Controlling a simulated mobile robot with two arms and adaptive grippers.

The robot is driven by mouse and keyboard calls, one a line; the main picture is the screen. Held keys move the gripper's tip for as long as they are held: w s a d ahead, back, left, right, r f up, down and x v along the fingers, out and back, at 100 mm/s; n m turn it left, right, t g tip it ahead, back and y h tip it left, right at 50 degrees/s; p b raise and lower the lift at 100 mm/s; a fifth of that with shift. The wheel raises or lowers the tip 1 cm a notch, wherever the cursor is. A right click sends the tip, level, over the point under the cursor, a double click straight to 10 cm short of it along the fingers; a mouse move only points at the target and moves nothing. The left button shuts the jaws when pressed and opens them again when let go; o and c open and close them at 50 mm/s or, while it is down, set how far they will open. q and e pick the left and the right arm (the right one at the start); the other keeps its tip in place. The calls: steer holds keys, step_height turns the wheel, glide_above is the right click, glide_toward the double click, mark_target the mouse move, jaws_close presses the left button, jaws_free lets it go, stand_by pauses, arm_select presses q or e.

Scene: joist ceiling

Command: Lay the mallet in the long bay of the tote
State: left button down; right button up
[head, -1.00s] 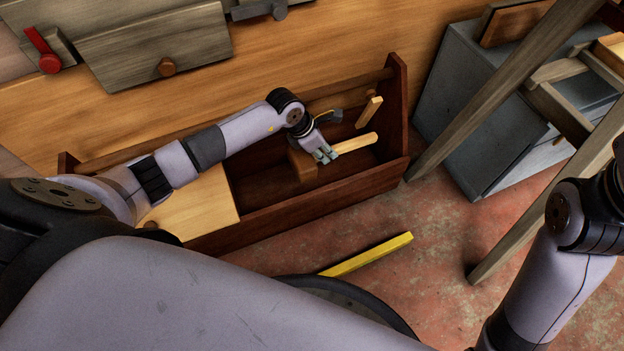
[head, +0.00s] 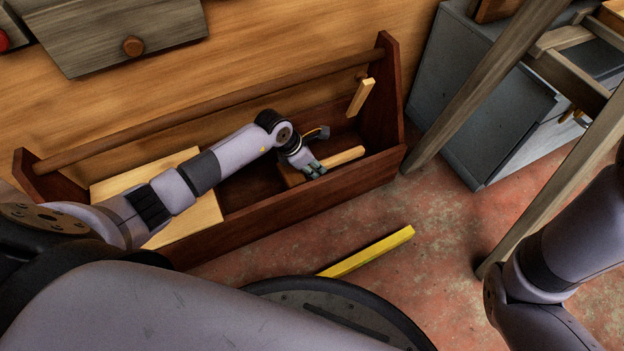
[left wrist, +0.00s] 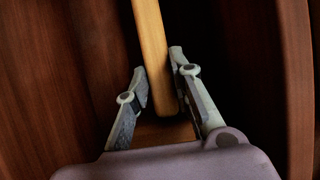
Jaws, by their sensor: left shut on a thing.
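The mallet has a pale handle (head: 345,156) and a brown wooden head (head: 291,176). My left gripper (head: 316,169) is shut on the handle close to the head, inside the right part of the dark red-brown tote (head: 270,219). The handle points right, roughly along the tote. In the left wrist view the handle (left wrist: 151,45) runs between the two fingers of my left gripper (left wrist: 158,62), with part of the head (left wrist: 163,130) below. I cannot tell whether the mallet touches the tote's floor. My right gripper is out of view.
A pale board (head: 190,213) covers the tote's left part. A round carrying bar (head: 220,103) runs above its back side. A pale stick (head: 360,97) stands near the right end. A yellow bar (head: 368,251) lies on the floor in front. Wooden legs (head: 480,90) and a grey cabinet (head: 490,130) stand right.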

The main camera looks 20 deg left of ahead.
arm_select(q)
steer(key=shift+w+f+b, duration=0.1)
steer(key=shift+f+b, duration=1.5)
steer(key=shift+f, duration=0.8)
steer(key=shift+r, duration=0.15)
steer(key=c, duration=1.4)
jaws_free()
steer(key=shift+f, duration=0.2)
